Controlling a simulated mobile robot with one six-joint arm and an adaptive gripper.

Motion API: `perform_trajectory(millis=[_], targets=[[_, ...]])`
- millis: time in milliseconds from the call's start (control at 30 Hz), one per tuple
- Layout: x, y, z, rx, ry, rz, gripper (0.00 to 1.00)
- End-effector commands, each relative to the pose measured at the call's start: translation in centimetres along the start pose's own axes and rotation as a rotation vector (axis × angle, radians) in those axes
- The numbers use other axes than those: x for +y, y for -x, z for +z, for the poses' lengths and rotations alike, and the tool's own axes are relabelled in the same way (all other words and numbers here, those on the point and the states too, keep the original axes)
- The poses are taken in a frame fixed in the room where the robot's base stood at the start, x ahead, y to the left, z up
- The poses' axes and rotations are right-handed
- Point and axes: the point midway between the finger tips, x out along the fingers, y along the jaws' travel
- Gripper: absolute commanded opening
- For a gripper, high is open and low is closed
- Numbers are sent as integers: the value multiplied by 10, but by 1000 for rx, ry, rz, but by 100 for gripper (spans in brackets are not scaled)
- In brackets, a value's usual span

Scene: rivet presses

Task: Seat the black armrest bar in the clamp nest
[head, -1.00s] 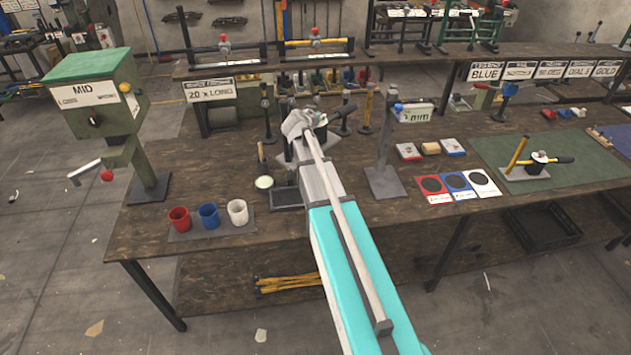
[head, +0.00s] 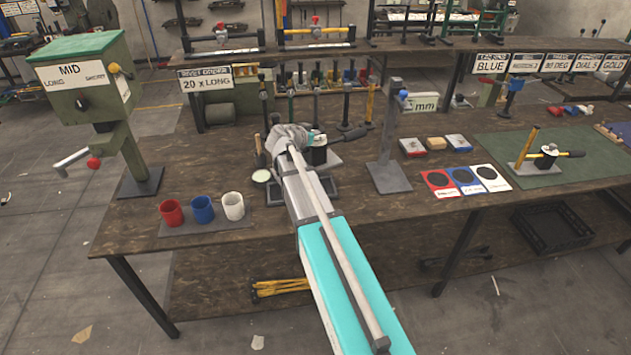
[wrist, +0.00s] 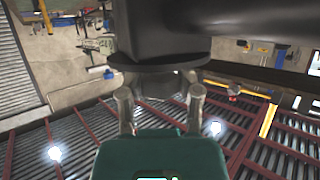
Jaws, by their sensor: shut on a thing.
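My gripper (head: 308,139) is over the middle of the bench, seen from behind my arm. It is shut on a dark thing, apparently the black armrest bar (head: 353,134), whose slim end sticks out to the right. In the wrist view my gripper's two fingers (wrist: 160,98) reach the large black body of the bar (wrist: 160,40), which fills the upper middle. A grey plate (head: 328,164) shows just under my gripper; I cannot tell whether it belongs to the clamp nest or whether the bar touches it. My arm hides part of this spot.
A grey post (head: 390,140) with a display stands close on the right. Red, blue and white cups (head: 203,209) are at the front left, beside a green press (head: 85,85). Several upright tools stand behind. A fixture with a yellow handle (head: 524,150) sits on the green mat (head: 585,150).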

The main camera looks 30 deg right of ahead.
Motion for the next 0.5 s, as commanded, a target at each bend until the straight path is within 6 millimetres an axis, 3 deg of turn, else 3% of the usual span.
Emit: perform_trajectory(millis=[33, 500], targets=[[1, -4, 16, 1, -7, 19, 0], [14, -8, 92, 8, -92, 218, 0]])
